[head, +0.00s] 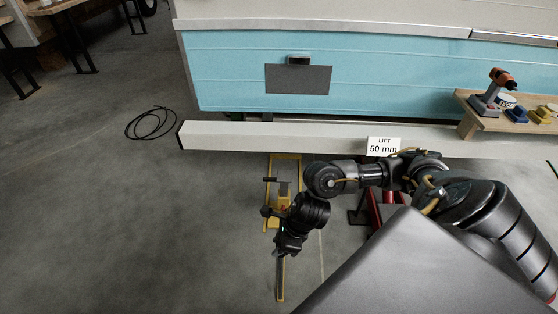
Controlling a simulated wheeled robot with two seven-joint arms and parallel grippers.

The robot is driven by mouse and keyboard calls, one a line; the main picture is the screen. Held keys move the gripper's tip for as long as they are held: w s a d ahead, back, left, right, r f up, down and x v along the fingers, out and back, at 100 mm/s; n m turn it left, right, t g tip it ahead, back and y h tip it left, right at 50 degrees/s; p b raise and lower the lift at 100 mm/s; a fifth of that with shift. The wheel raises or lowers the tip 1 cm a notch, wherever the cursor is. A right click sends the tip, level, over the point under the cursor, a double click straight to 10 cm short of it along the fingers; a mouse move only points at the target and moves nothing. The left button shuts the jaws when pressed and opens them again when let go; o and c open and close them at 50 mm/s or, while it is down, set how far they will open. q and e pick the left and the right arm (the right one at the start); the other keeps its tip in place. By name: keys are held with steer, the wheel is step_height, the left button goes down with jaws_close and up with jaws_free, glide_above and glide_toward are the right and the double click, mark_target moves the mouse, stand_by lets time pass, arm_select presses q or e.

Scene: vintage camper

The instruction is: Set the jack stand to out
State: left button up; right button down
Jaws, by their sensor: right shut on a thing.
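A yellow floor jack (271,212) with a long handle (281,288) pointing toward me is on the floor in front of the camper. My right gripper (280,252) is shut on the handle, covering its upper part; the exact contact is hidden. A red stand-like thing (376,208), probably the jack stand, is below the sill, mostly hidden behind my right arm; I cannot tell its setting. A white sign on the sill reads "LIFT 50 mm" (384,147). My left gripper is not in view.
The blue camper side (230,75) and its pale sill beam (240,138) span the back. A wooden shelf (468,122) with a tool and small items is at right. A coiled black cable (150,123) lies at left. The left floor is mostly clear.

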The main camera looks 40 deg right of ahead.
steer(key=shift+s+f, duration=0.1)
steer(key=c, duration=1.1)
jaws_free()
steer(key=shift+r, duration=0.2)
arm_select(q)
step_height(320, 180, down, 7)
steer(key=p, duration=0.3)
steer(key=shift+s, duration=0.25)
arm_select(e)
steer(key=v, duration=1)
steer(key=shift+r, duration=0.25)
steer(key=shift+d, duration=0.1)
